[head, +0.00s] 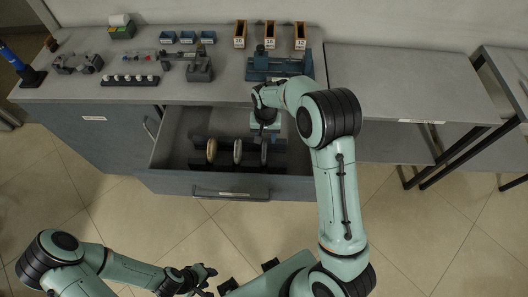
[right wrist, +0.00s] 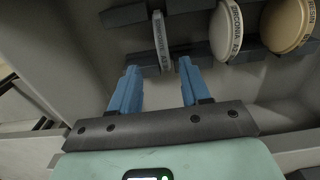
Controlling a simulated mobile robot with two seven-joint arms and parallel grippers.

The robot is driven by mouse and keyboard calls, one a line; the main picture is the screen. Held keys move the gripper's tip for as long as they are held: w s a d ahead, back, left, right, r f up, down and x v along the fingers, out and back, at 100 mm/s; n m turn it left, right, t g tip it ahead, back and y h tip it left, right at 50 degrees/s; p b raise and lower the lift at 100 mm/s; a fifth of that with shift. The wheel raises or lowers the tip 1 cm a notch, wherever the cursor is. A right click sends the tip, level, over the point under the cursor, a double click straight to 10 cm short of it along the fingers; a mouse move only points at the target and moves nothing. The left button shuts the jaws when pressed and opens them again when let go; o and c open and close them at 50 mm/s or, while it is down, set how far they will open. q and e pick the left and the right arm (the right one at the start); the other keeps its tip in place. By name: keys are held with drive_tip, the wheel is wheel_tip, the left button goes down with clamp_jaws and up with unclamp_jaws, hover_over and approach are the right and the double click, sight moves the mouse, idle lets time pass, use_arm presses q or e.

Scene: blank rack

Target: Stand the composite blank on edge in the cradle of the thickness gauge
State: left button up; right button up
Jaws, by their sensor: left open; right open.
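A thin grey blank (right wrist: 160,40) stands on edge in the rack of the open drawer; its label is seen too steeply to read surely. It is the rightmost blank (head: 264,152) in the head view, partly under my right gripper (head: 265,128). In the right wrist view my right gripper (right wrist: 158,68) is open, its blue fingertips to either side of the near end of this blank, not closed on it. My left gripper (head: 205,280) is open and empty, low over the floor. A blue device (head: 280,68) and a grey device (head: 199,68) stand on the counter; I cannot tell which is the thickness gauge.
A white zirconia blank (right wrist: 227,30) and a tan resin blank (right wrist: 287,25) stand in the same rack. The drawer's front wall (head: 225,186) is close by. Small bins (head: 270,35) stand behind the blue device. The right-hand table (head: 410,80) is clear.

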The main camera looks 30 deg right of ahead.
sight(264, 146)
drive_tip(key=f, duration=0.5)
drive_tip(key=shift+w+a+f, duration=0.15)
drive_tip(key=shift+a+f, duration=0.05)
drive_tip(key=shift+f, duration=0.15)
clamp_jaws()
